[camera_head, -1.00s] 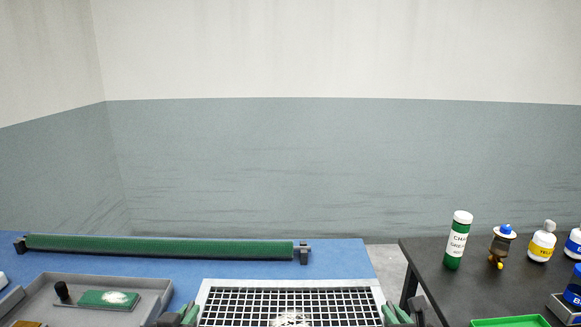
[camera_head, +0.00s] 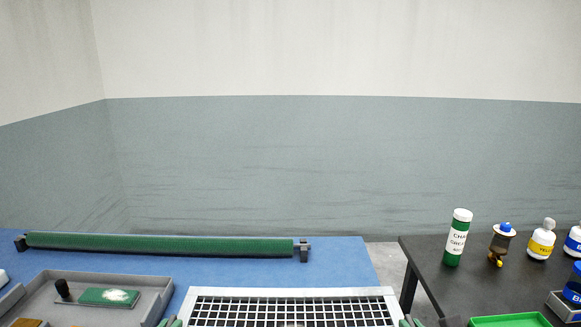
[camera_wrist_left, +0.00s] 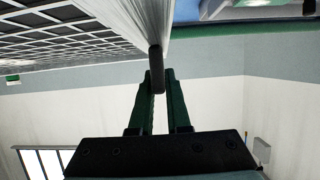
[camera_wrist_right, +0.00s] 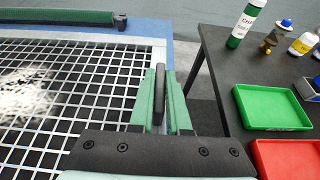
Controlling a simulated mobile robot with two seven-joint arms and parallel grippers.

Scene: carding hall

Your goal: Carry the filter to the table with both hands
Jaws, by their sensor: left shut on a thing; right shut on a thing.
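The filter is a white-framed grid panel (camera_head: 290,292) at the bottom centre of the head view, its near part cut off. My left gripper (camera_head: 172,322) is at its left side and my right gripper (camera_head: 410,322) at its right side; both barely show. In the left wrist view the green fingers (camera_wrist_left: 157,80) are shut on a dark handle on the filter's edge. In the right wrist view the green fingers (camera_wrist_right: 160,85) are shut on the other dark handle. White fluff (camera_wrist_right: 22,95) lies on the grid. The blue table (camera_head: 340,262) shows beyond the filter.
A green roller (camera_head: 160,244) lies along the blue table's back. A grey tray (camera_head: 155,290) with a green brush-like block (camera_head: 108,297) stands at left. Across a gap at right, a dark table (camera_head: 430,280) holds several bottles, a green tray (camera_wrist_right: 270,105) and a red tray (camera_wrist_right: 285,155).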

